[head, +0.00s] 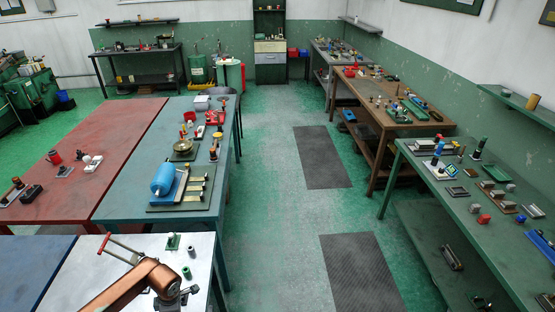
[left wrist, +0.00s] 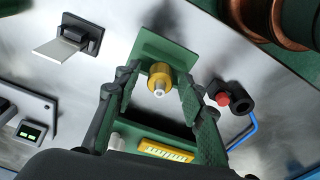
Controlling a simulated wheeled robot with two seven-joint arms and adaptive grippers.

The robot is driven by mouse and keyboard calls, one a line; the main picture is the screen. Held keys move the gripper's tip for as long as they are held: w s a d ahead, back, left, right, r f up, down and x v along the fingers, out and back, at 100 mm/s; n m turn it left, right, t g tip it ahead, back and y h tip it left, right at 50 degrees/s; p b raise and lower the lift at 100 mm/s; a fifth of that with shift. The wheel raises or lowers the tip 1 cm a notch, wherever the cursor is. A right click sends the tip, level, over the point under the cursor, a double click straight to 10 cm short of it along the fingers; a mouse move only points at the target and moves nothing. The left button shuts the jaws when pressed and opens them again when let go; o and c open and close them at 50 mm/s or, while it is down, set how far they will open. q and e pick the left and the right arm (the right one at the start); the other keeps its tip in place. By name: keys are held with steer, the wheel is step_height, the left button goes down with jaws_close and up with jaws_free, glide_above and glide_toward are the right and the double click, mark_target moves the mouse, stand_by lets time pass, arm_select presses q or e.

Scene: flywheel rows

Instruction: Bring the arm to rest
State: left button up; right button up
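My left arm (head: 135,284), copper-coloured, reaches in over the bright metal table (head: 205,262) at the bottom left of the head view. Its dark end is low in that view and the fingers are hard to make out. In the left wrist view my left gripper (left wrist: 158,84) has its two dark fingers spread apart. A brass knob with a pale tip (left wrist: 159,78) on a green plate (left wrist: 163,48) shows between the fingers, with gaps on both sides; how far below them it lies I cannot tell. My right gripper is in neither view.
A small green plate with a post (head: 172,242) and green cylinders stand on the metal table. In the wrist view a black fitting with a red knob (left wrist: 223,98) sits at right. The aisle (head: 272,230) is clear.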

arm_select(q)
step_height(320, 180, up, 3)
steer(key=shift+f+b, duration=0.2)
steer(key=shift+b, duration=0.35)
steer(key=shift+s+d+r, duration=0.1)
steer(key=shift+d+r, duration=0.05)
steer(key=shift+r, duration=0.35)
steer(key=shift+f, duration=0.15)
